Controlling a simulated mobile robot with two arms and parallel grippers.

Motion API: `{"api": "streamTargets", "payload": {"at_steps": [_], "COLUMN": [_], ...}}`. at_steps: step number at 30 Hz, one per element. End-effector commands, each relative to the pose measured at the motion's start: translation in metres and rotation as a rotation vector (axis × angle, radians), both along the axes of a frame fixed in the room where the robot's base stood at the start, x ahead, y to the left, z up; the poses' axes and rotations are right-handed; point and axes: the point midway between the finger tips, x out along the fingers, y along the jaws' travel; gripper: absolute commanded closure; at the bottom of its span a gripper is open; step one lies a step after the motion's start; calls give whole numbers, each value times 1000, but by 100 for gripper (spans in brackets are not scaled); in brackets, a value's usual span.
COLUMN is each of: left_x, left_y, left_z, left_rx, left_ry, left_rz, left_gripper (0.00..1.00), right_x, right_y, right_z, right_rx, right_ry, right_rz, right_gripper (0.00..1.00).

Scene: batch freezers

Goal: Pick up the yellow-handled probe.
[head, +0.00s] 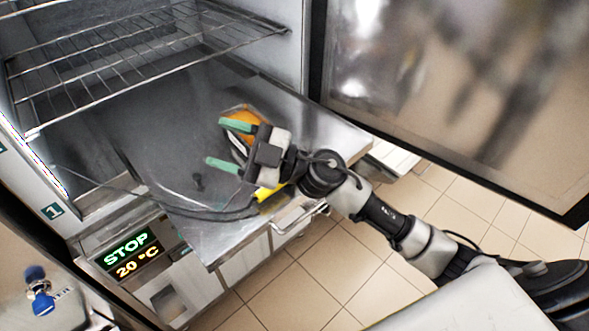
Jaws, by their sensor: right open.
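My right gripper (228,146) is above the steel shelf, its two green-tipped fingers spread apart with nothing seen held between them. A yellow piece (266,193), which looks like the probe's handle, shows just below the gripper's body, near the shelf's front edge. The gripper and wrist partly hide it. A dark cable (205,213) curves over the shelf towards the yellow piece. I cannot tell whether the gripper touches it. My left gripper is not in view.
An orange and dark object (241,113) lies partly hidden under the gripper. A wire rack (110,72) is in the open cabinet above the steel shelf (150,130). A large open door (450,90) stands at right. A display (130,252) reads STOP, 20 °C.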

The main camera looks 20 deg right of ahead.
Motion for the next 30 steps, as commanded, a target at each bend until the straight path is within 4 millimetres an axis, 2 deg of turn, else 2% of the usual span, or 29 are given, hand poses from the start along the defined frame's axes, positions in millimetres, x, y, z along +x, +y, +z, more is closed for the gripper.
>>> {"api": "streamTargets", "payload": {"at_steps": [3, 5, 8, 9, 12, 15, 18, 21, 30], "left_x": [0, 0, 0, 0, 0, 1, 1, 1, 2], "left_y": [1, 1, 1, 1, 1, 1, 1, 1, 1], "left_z": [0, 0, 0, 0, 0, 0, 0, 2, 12], "left_rx": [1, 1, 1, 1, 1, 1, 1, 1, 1], "left_ry": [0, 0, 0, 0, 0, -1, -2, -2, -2], "left_rz": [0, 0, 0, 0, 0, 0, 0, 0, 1], "left_gripper": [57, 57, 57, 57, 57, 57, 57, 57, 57], "right_x": [-1, 1, 11, 16, 27, 35, 38, 39, 40], "right_y": [10, 5, -20, -34, -75, -111, -133, -140, -121], "right_z": [-16, -31, -55, -63, -75, -78, -78, -81, -120], "right_rx": [-291, -457, -748, -858, -1094, -1253, -1343, -1377, -1377], "right_ry": [-15, 19, 128, 185, 340, 479, 569, 610, 612], "right_rz": [219, 298, 370, 377, 351, 298, 255, 238, 238], "right_gripper": [44, 44, 44, 44, 44, 44, 44, 44, 44]}}
